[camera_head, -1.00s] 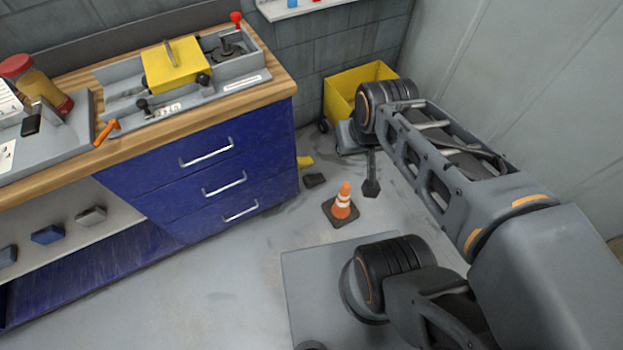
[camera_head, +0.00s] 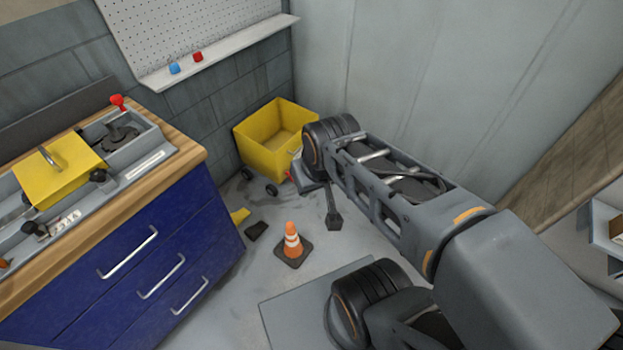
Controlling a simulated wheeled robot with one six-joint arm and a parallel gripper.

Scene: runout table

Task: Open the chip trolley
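The chip trolley looks to be the yellow open-topped bin (camera_head: 262,152) on small dark wheels. It stands on the floor in the corner by the grey block wall. Its top is open and its inside looks empty. My arm reaches from the lower right towards it, and the wrist joint covers part of its right side. My gripper (camera_head: 334,218) hangs below the wrist, in front of the bin and apart from it. It is small and dark here, and its fingers cannot be made out.
An orange cone (camera_head: 292,241) stands on the floor in front of my gripper. A blue drawer cabinet (camera_head: 150,255) with a wooden top is at left. A shelf (camera_head: 220,50) with a blue and a red item is on the wall. Grey floor lies between cabinet and arm.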

